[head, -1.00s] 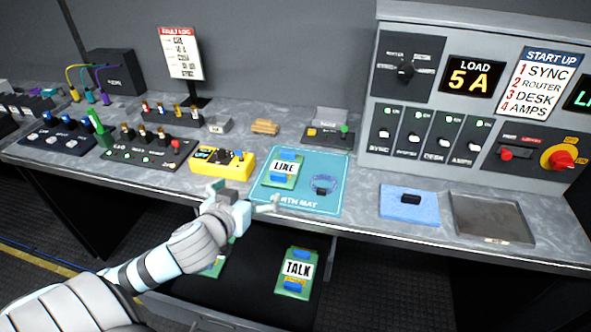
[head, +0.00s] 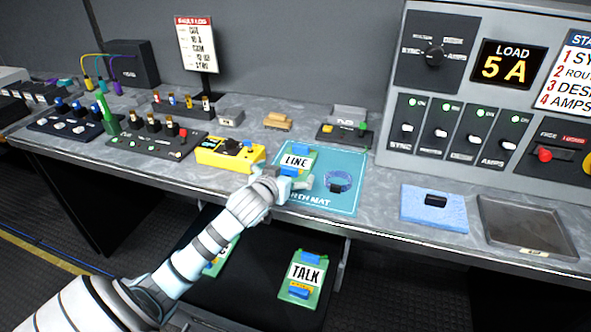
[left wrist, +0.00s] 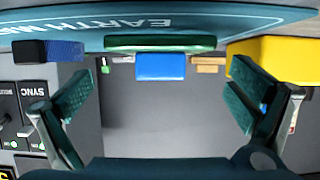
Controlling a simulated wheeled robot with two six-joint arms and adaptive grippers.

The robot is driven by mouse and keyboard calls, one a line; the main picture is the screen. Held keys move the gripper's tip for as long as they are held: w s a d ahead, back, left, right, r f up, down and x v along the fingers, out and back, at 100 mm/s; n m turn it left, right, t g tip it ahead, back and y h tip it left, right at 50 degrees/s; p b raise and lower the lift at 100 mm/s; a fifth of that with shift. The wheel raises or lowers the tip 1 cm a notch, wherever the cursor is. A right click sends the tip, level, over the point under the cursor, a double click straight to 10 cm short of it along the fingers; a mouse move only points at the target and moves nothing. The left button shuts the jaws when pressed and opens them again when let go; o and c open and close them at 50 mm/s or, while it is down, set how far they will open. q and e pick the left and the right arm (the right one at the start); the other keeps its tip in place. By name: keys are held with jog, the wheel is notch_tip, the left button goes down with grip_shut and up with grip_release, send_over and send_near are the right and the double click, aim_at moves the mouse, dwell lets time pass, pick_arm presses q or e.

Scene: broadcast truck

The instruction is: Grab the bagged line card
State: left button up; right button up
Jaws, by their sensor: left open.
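The line card (head: 297,160), a green card labelled LINE with blue blocks at its ends, lies on the teal earth mat (head: 345,165). In the left wrist view the line card (left wrist: 160,43) shows edge-on as a green strip with a blue block. My left gripper (head: 286,184) is at the card's near end and hides part of it. In the left wrist view my left gripper (left wrist: 160,108) has its fingers spread wide, with nothing between them; the card is beyond the tips. My right gripper is not in view.
A yellow box (head: 230,153) stands close left of the card. A dark wrist strap (head: 338,183) lies on the mat to the right. A blue pad (head: 434,207) and a metal tray (head: 525,228) are further right. A TALK card (head: 304,275) lies below the counter.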

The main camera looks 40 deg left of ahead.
pick_arm(q)
jog(key=shift+x, duration=0.8)
jog(key=shift+s, duration=0.15)
jog(key=c, duration=1.7)
